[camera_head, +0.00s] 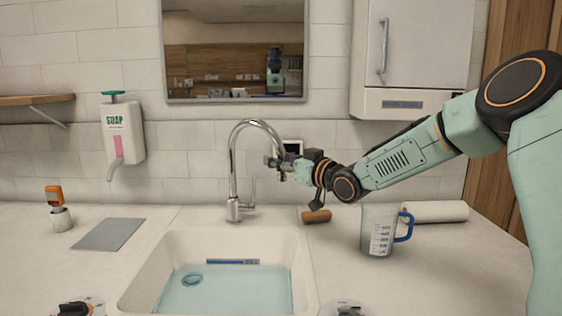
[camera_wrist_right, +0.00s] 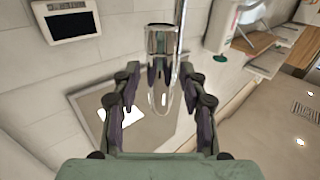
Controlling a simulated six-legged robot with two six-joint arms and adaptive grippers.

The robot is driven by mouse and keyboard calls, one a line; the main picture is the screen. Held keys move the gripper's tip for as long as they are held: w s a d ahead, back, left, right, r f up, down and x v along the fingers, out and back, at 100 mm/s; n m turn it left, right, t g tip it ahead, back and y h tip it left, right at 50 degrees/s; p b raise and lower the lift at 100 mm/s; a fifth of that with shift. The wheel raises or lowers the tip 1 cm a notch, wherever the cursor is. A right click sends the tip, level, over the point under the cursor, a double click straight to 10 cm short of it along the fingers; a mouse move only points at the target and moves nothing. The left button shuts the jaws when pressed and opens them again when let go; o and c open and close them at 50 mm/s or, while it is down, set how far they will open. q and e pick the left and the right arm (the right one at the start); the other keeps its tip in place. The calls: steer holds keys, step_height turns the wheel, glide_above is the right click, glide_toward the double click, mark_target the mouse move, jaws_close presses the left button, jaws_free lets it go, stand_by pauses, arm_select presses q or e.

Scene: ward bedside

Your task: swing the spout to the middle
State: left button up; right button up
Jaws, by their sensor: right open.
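The chrome tap (camera_head: 238,208) stands behind the white sink. Its gooseneck spout (camera_head: 254,123) arches over to the right, with its end near the sink's right side. My right gripper (camera_head: 277,163) is at the spout's end, reaching in from the right. In the right wrist view the spout's tip (camera_wrist_right: 162,42) shows between the two spread fingers of my right gripper (camera_wrist_right: 161,78). The fingers are open on either side of it; I cannot tell whether one touches it. The sink (camera_head: 150,272) holds water. My left gripper is not in view.
A measuring jug (camera_head: 376,235) with a blue handle, a paper roll (camera_head: 436,211) and a wooden-looking cylinder (camera_head: 317,216) sit right of the sink. A soap dispenser (camera_head: 123,130) hangs on the left wall. A grey mat (camera_head: 108,234) lies on the left counter.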

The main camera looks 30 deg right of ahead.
steer(key=shift+c, duration=0.3)
jaws_close()
steer(key=shift+w, duration=0.1)
stand_by(0.4)
